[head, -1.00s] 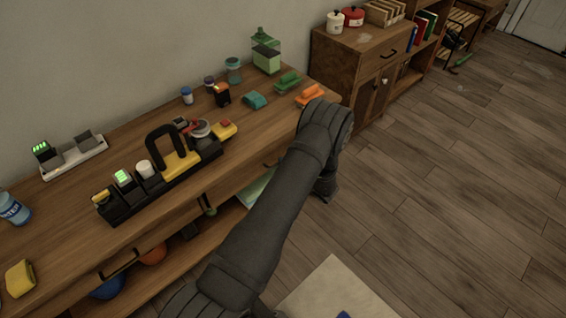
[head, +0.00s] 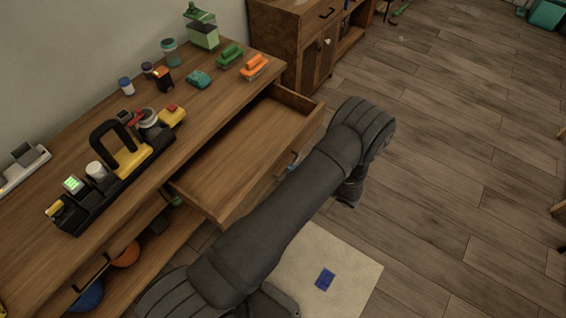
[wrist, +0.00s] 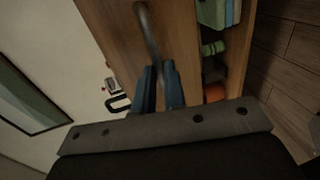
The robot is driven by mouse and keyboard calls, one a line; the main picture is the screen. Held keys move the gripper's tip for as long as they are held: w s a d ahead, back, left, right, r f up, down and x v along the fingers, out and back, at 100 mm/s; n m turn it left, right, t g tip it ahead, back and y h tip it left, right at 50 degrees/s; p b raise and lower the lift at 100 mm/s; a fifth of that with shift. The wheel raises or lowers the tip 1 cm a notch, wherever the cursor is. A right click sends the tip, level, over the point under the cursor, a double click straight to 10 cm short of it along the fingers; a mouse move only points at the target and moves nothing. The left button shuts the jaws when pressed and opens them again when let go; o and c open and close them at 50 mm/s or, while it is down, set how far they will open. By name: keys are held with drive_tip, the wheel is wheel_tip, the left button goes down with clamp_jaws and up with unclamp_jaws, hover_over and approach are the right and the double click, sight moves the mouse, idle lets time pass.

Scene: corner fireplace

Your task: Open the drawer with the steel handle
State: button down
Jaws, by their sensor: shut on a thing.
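The wooden drawer (head: 245,140) stands pulled out of the long wooden cabinet in the head view, and its inside looks empty. Its front (wrist: 178,35) fills the upper middle of the wrist view. The steel handle (wrist: 149,30) is a grey bar on that front. My gripper (wrist: 158,70) has its two blue fingers closed on the lower end of the visible bar. In the head view the fingers are hidden by my arm, and a bit of the handle (head: 293,159) shows beside it.
The cabinet top (head: 120,200) holds a black and yellow tool caddy (head: 120,165), jars and an orange clamp-like item (head: 255,66). Another drawer with a dark handle (head: 90,272) is at lower left.

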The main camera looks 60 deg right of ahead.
drive_tip(key=shift+s, duration=0.55)
drive_tip(key=c, duration=1.5)
unclamp_jaws()
drive_tip(key=v, duration=1.7)
drive_tip(key=shift+s, duration=0.25)
drive_tip(key=shift+w, duration=0.1)
